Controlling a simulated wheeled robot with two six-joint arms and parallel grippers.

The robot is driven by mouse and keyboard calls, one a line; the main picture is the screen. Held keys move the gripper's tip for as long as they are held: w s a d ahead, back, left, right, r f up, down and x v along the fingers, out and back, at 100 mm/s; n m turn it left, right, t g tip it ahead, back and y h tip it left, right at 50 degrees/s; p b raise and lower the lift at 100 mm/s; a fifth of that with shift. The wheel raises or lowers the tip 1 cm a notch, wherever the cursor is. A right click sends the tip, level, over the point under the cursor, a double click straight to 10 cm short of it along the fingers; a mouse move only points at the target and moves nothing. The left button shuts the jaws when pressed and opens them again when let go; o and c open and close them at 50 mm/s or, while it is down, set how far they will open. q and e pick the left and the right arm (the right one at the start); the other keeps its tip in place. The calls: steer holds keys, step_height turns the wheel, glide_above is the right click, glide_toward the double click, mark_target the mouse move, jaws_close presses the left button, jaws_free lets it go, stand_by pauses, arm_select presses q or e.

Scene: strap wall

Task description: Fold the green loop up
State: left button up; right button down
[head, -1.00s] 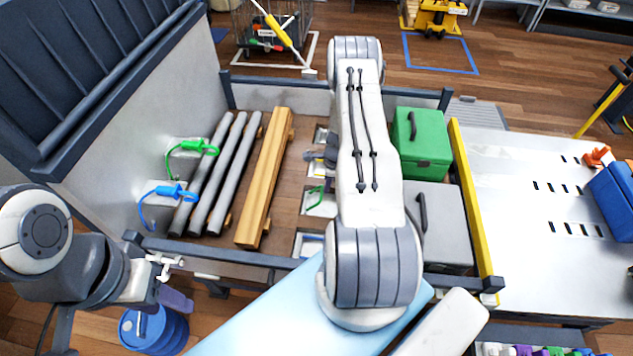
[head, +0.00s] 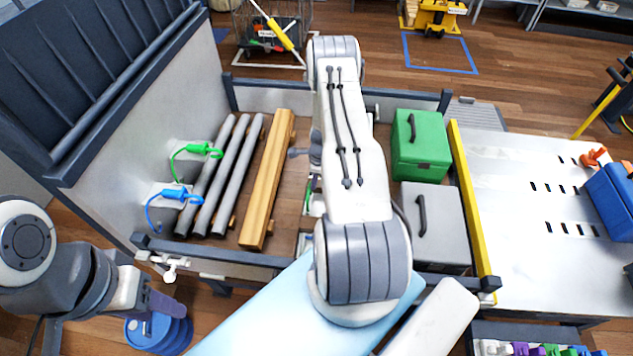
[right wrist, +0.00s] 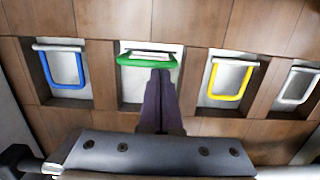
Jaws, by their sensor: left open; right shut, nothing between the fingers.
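The green loop (right wrist: 148,61) is in the right wrist view, in a recessed plate in the wooden wall. It looks short and foreshortened, standing out from its plate, unlike the flat U-shaped blue loop (right wrist: 67,68) and yellow loop (right wrist: 232,80). My right gripper (right wrist: 161,74) is shut and empty, its purple fingertips at the green loop's lower bar; I cannot tell whether they touch. In the head view my right arm hides this gripper and most of the loops.
A grey loop (right wrist: 298,87) is at the right of the row. In the head view, grey pipes (head: 222,180) and a wooden beam (head: 267,180) lie left of my right arm. A green case (head: 420,147) and a grey case (head: 436,226) stand right of it.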

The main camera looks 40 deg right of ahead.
steer(key=shift+w+a+r, duration=0.2)
steer(key=shift+w+a, duration=0.15)
steer(key=shift+w, duration=0.3)
steer(key=shift+r, duration=0.25)
steer(key=w+a+r+p, duration=0.2)
steer(key=w+r+p, duration=0.1)
steer(key=r+p, duration=0.4)
steer(key=shift+a+r, duration=0.25)
steer(key=shift+a, duration=0.1)
